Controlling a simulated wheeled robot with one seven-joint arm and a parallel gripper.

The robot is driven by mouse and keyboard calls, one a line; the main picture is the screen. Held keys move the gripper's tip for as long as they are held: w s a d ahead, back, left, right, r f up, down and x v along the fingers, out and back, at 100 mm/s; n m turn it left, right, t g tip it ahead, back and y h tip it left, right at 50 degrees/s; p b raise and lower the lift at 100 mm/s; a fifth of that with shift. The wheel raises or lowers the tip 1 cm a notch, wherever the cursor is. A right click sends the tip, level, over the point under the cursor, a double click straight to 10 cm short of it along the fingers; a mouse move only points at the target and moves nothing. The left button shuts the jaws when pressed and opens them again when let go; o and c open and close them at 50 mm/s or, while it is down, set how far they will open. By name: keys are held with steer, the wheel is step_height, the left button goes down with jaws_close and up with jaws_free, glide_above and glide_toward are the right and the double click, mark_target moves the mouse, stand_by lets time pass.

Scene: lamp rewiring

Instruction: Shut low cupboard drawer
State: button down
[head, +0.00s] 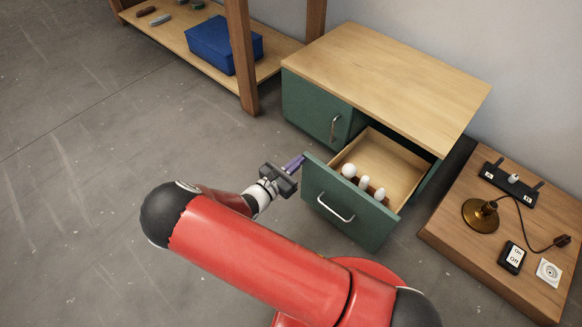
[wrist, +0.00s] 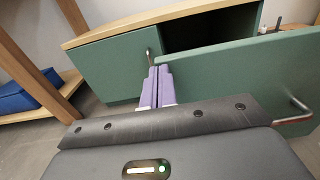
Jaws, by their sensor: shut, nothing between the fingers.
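The low cupboard (head: 400,75) has a wooden top and green fronts. Its drawer (head: 345,213) is pulled well out, with a silver handle (head: 335,207) on its green front. White bulbs (head: 364,182) lie inside the drawer. My gripper (head: 300,160) has purple fingers and is shut and empty, at the upper left corner of the drawer front. In the wrist view, the shut fingers (wrist: 156,70) are beside the left edge of the green drawer front (wrist: 240,75). I cannot tell whether they touch it.
A closed green door (head: 312,112) with a handle is left of the drawer. A wooden shelf with a blue box (head: 222,45) stands at the back left. A low wooden board (head: 460,235) with a lamp base (head: 481,215) and switch is on the right. The floor at left is clear.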

steer(key=shift+w+d, duration=0.1)
stand_by(0.3)
steer(key=x, duration=2.2)
steer(key=shift+w+d+b, duration=0.2)
steer(key=shift+b, duration=0.2)
